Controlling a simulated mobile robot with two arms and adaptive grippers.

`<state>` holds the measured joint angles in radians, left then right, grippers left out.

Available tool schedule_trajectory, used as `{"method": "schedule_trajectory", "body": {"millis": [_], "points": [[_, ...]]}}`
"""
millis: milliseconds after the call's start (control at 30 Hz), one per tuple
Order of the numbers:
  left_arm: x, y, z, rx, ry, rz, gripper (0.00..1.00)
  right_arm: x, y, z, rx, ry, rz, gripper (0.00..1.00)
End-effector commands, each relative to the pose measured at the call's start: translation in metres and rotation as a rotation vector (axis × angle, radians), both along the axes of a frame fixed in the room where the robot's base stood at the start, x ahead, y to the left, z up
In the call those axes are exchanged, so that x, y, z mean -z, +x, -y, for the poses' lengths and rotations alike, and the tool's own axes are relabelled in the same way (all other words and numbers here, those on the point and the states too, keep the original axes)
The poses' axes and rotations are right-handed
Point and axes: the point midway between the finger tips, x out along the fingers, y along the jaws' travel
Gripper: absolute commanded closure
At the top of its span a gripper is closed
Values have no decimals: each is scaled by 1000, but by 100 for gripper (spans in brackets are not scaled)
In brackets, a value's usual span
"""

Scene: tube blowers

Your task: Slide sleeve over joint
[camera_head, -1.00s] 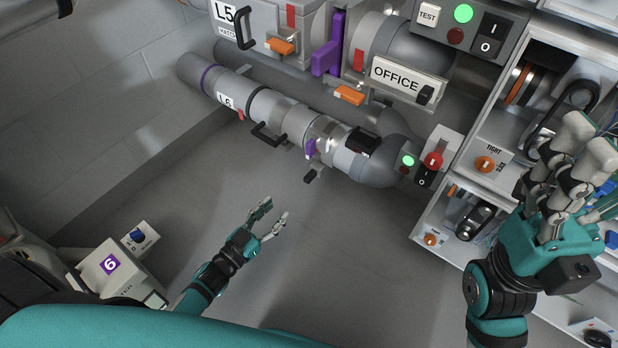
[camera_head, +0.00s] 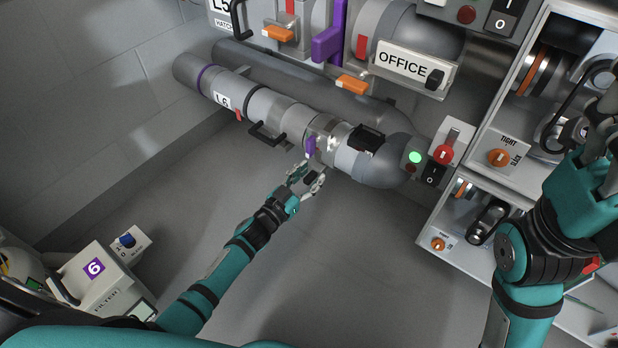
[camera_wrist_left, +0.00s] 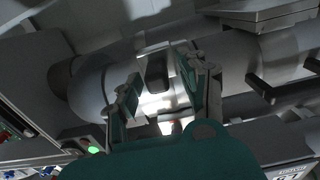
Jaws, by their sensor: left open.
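The grey L6 tube (camera_head: 190,72) runs along the wall in the head view. A shiny collar (camera_head: 326,128) sits on it near the elbow, with a purple tab (camera_head: 310,146) and a black knob below. A light grey band with a black handle (camera_head: 266,134) lies further left. I cannot tell for certain which band is the sleeve. My left gripper (camera_head: 309,179) is open just below the collar, its fingers on either side of the knob. In the left wrist view the knob (camera_wrist_left: 158,74) shows between the open fingers (camera_wrist_left: 160,88). My right gripper (camera_head: 604,135) is partly cut off at the right edge.
A switch box with a green light (camera_head: 415,157) stands right of the elbow (camera_head: 388,163). The OFFICE tube (camera_head: 418,40) and an orange handle (camera_head: 352,84) are above. Shelves (camera_head: 448,238) stand at right. The floor below the L6 tube is clear.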

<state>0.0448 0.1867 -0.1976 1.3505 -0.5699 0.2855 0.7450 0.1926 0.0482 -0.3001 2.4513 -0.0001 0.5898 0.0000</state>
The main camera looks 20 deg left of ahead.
Motion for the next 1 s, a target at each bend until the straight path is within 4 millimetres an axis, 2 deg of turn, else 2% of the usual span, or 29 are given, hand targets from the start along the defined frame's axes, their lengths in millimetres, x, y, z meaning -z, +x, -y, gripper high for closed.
{"method": "schedule_trajectory", "body": {"millis": [133,167,467,833,1000], "points": [[0,0,0,0,0,0,58,0,0,0,0,0,0,37],[0,0,0,0,0,0,60,0,0,0,0,0,0,37],[0,0,0,0,0,0,100,0,0,0,0,0,0,37],[-1,0,-2,0,0,0,100,-1,0,0,-1,0,1,37],[-3,10,-29,-3,4,-1,100,-6,-1,1,-3,7,2,37]]}}
